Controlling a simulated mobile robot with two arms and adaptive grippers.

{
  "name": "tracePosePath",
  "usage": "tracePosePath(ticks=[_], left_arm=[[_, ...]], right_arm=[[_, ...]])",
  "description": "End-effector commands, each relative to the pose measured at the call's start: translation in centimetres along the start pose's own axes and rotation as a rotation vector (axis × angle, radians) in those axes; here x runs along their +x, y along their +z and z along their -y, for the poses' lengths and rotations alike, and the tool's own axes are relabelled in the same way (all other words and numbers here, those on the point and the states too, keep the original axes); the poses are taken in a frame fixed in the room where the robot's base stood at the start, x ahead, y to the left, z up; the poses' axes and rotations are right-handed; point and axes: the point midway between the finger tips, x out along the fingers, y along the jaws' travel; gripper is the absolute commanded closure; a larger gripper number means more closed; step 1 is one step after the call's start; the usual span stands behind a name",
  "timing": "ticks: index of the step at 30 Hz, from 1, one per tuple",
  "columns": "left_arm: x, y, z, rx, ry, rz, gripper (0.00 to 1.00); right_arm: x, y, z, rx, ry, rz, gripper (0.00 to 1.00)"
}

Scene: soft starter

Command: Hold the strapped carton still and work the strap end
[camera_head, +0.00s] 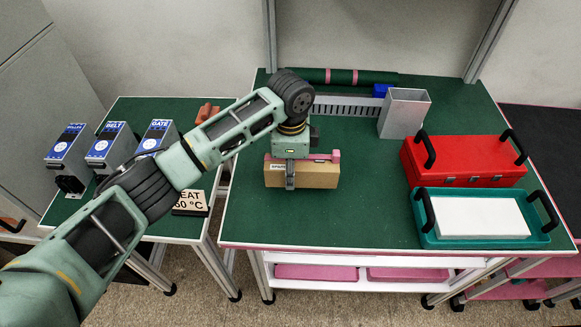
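The tan carton (317,177) lies on the green top of the middle table, with a small white label at its left end. A pink band, which looks like the strap (325,157), shows along its upper back edge and sticks up a little at the right. My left gripper (290,182) points down over the carton's left half. One dark finger lies against or just in front of the carton's front face. The other finger is hidden, so I cannot tell whether it grips. The gripper body also hides part of the strap. My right gripper is not in view.
A red toolbox (462,180) and a teal tray (445,243) holding a white block (478,217) stand at the right. Free table surface lies in front of the carton.

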Motion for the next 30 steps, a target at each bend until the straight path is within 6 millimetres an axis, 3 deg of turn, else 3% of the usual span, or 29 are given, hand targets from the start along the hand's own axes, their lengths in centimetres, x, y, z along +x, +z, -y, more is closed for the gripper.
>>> tracePosePath(ticks=[30], left_arm=[[4.2,0.0,0.0,0.0,0.0,0.001,0.94]], right_arm=[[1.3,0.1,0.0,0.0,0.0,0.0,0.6]])
